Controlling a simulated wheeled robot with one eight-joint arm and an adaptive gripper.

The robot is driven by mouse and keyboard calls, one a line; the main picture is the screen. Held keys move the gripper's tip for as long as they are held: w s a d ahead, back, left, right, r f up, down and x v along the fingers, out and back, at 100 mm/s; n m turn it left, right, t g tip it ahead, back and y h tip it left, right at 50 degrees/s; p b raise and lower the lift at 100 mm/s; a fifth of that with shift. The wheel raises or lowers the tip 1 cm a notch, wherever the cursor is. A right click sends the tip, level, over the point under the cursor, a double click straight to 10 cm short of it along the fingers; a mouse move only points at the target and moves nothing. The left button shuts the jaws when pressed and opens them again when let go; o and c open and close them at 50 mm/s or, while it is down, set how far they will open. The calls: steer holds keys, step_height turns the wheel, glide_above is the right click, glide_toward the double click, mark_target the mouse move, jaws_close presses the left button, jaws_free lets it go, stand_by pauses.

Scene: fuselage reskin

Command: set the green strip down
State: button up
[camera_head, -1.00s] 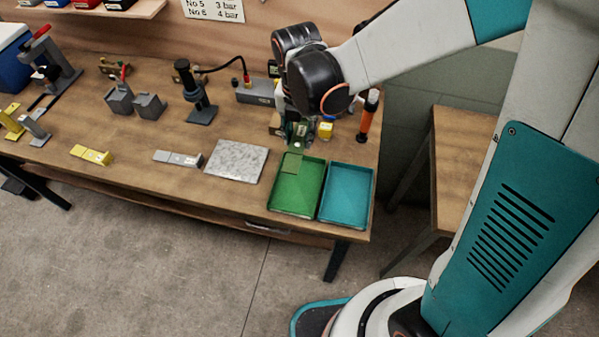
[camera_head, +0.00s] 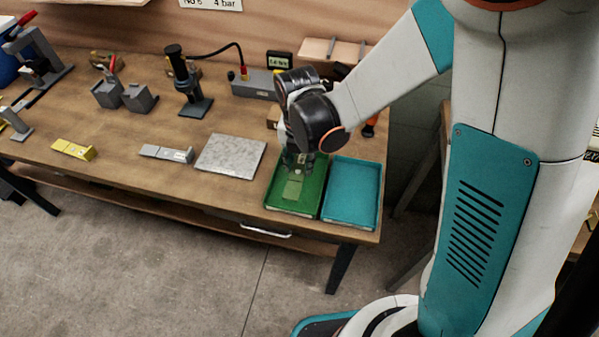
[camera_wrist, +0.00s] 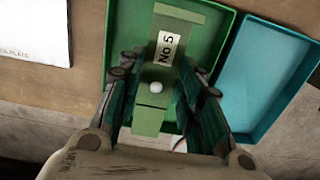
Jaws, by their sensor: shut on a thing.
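The green strip (camera_wrist: 187,24) bears a white "No 5" label and a round white spot, seen in the wrist view. My gripper (camera_wrist: 162,90) is shut on the strip, with a finger along each side. In the head view my gripper (camera_head: 298,165) is low over the green tray (camera_head: 283,204), and the strip (camera_head: 293,189) shows below it, over the tray floor. The tray's rim also shows in the wrist view (camera_wrist: 112,25). I cannot tell whether the strip touches the tray floor.
A teal tray (camera_head: 351,193) stands close to the right of the green one. A speckled grey plate (camera_head: 230,157) lies to the left. A grey block (camera_head: 166,153) and a yellow block (camera_head: 74,149) lie farther left. A black stand (camera_head: 188,85) is behind. Bare wood lies between them.

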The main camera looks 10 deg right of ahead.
mark_target(300, 167)
steer(key=shift+f+b, duration=1.2)
steer(key=shift+f, duration=0.75)
steer(key=shift+f, duration=0.15)
steer(key=o, duration=1.2)
steer(key=r+p, duration=0.1)
steer(key=r, duration=0.3)
steer(key=r+p, duration=0.1)
steer(key=r, duration=0.3)
steer(key=r+p, duration=0.1)
steer(key=r, duration=0.3)
steer(key=shift+s+a+r+p, duration=0.1)
steer(key=shift+s+r+p, duration=0.1)
steer(key=shift+s+p, duration=0.15)
